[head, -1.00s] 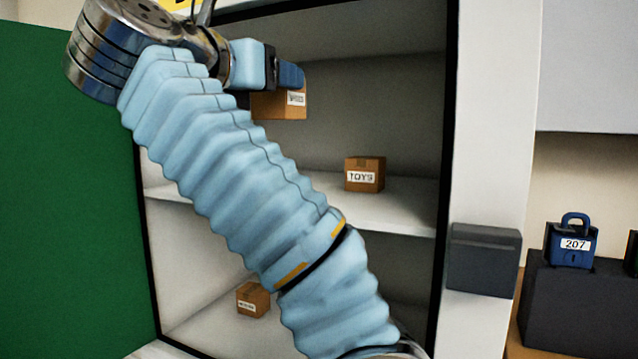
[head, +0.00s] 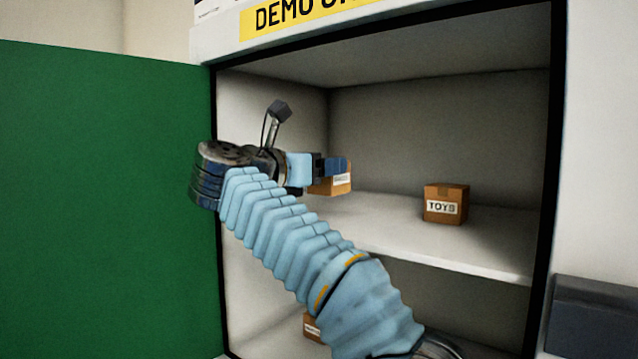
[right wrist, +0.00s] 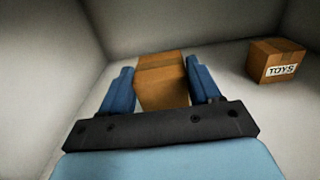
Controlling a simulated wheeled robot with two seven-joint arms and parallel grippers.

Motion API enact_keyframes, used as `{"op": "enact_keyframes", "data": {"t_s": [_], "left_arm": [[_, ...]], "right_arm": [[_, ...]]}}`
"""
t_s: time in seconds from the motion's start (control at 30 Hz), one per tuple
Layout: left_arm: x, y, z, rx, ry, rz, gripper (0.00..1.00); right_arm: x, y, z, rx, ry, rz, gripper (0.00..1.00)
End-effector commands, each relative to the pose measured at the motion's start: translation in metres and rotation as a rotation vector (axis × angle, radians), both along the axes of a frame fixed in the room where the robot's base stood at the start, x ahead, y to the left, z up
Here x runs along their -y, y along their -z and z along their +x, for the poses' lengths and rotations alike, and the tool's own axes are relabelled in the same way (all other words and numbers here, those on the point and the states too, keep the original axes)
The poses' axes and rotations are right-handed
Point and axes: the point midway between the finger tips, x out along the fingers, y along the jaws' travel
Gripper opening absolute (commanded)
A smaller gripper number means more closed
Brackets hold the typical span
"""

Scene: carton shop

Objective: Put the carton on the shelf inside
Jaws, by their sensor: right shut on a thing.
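My right gripper (head: 335,168) reaches into the open cabinet and is shut on a brown carton (head: 341,184) with a white label. In the right wrist view the carton (right wrist: 162,82) sits between the two blue fingers (right wrist: 160,88). The carton is inside the cabinet, at the left part of the middle shelf (head: 390,238). I cannot tell whether its base touches the shelf. Its label is too small to read and partly covered by the gripper. My left gripper is not in view.
A carton marked TOYS (head: 445,204) stands on the same shelf to the right, with a gap between. Another carton (head: 312,328) is on the lower level, partly behind my arm. A green panel (head: 105,200) stands left of the opening. A dark grey box (head: 592,315) is at right.

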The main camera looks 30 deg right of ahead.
Motion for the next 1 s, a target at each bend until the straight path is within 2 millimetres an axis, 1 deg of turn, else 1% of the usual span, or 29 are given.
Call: {"op": "enact_keyframes", "data": {"t_s": [0.03,0.1,0.23,0.5,0.7,0.73,0.87,1.0], "left_arm": [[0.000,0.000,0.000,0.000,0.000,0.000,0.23],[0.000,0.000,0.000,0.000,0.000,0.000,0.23],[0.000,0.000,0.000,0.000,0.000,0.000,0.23],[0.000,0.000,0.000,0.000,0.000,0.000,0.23],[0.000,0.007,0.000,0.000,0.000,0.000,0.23],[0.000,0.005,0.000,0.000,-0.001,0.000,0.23],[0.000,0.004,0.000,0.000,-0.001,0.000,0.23],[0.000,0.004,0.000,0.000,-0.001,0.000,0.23]], "right_arm": [[0.000,0.007,0.003,-0.004,0.000,-0.002,0.26],[0.000,0.017,0.003,-0.005,-0.001,-0.002,0.26],[0.000,0.030,0.002,-0.003,0.000,-0.001,0.26],[0.000,0.033,0.002,0.000,0.000,0.000,0.26],[0.000,0.038,0.002,0.000,0.000,0.000,0.26],[0.000,0.036,0.002,0.000,0.000,0.000,0.67],[0.000,0.036,0.002,-0.001,0.000,0.000,0.87],[0.000,0.036,0.002,-0.001,0.000,0.000,0.88]]}}
